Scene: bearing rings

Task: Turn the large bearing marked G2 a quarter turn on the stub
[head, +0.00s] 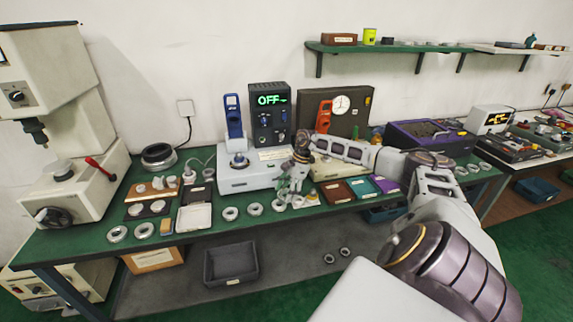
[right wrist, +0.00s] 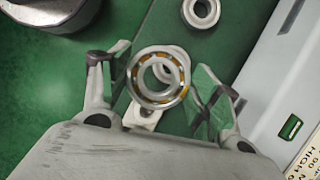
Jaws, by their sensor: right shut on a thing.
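My right gripper (head: 288,193) reaches down to the front middle of the green bench. In the right wrist view its two fingers (right wrist: 162,76) stand either side of a bearing (right wrist: 158,99) with a bright steel ring and an orange-brown cage. The gripper is shut on this bearing. A pale piece with a tab (right wrist: 140,117) shows behind and below the bearing; I cannot tell if it is the stub. No G2 mark is readable. In the head view the gripper hides most of the bearing. My left gripper is not in view.
A loose ring (right wrist: 201,12) lies just beyond the bearing. More rings (head: 230,213) line the bench front. A white device (head: 247,180) stands left of my gripper, small coloured boxes (head: 337,192) to its right. A press (head: 70,190) fills the far left.

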